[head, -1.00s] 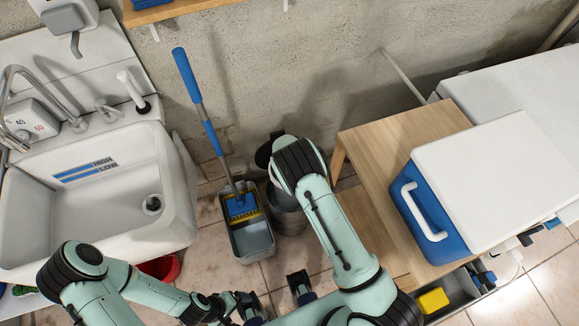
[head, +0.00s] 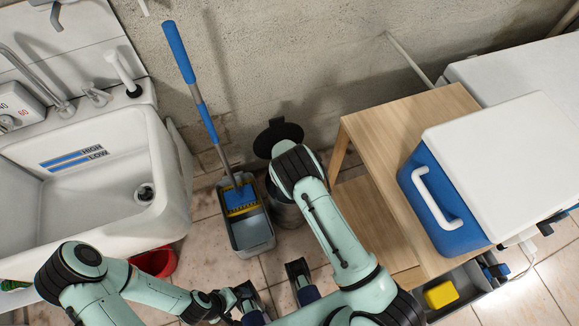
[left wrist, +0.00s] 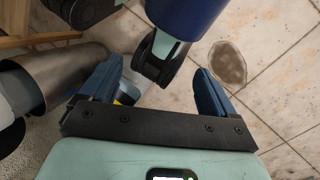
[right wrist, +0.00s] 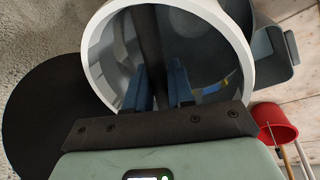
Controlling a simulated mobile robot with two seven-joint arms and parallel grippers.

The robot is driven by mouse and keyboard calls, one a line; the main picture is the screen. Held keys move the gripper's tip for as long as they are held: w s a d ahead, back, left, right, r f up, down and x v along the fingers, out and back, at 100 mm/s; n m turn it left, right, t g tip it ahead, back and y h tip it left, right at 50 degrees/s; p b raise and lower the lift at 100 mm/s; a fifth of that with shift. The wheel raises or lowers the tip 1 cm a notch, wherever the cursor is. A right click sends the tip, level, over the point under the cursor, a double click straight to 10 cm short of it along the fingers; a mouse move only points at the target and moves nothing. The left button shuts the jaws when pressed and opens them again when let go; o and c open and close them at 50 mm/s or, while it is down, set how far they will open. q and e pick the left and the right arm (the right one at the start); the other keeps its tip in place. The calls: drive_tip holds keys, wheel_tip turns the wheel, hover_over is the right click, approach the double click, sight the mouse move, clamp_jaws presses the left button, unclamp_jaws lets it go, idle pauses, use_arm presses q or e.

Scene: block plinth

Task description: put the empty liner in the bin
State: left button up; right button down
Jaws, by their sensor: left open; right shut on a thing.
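The bin (head: 288,213) is a grey metal cylinder on the floor, its black lid (head: 278,135) swung open toward the wall. In the right wrist view a round white rim (right wrist: 98,40) with a grey inside, which looks like the liner, fills the top middle beside the lid. My right gripper (right wrist: 163,72) is shut on a dark upright strip in that opening, apparently part of the liner. How deep the liner sits is hidden. In the head view my right forearm covers this gripper. My left gripper (left wrist: 157,68) is open and empty above the floor, low in the head view (head: 225,303).
A grey mop bucket (head: 250,238) stands left of the bin, with a red bucket (head: 155,262) by the sink (head: 100,215). A wooden table (head: 395,135) with a blue cooler (head: 425,190) stands to the right. Some tiled floor in front is free.

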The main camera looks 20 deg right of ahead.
use_arm(q)
drive_tip(key=w+a+f+t+b, duration=0.1)
drive_tip(key=w+a+f+b, duration=0.1)
drive_tip(key=w+f+b, duration=0.1)
drive_tip(key=w+a+f+t+y+b, duration=0.1)
drive_tip(key=w+f+b, duration=0.2)
drive_tip(key=f+b, duration=0.2)
drive_tip(key=w+a+f+n+t+b, duration=0.1)
drive_tip(key=w+a+f+b, duration=0.1)
drive_tip(key=f+b, duration=0.2)
drive_tip(key=shift+w+a+f+y, duration=0.3)
drive_tip(key=shift+w+a+f, duration=0.1)
drive_tip(key=shift+f, duration=0.95)
use_arm(e)
wheel_tip(320, 180, down, 17)
drive_tip(key=shift+r, duration=0.1)
use_arm(q)
drive_tip(key=shift+f+b, duration=0.4)
drive_tip(key=shift+b, duration=0.2)
use_arm(e)
drive_tip(key=shift+f, duration=0.55)
drive_tip(key=c, duration=0.9)
unclamp_jaws()
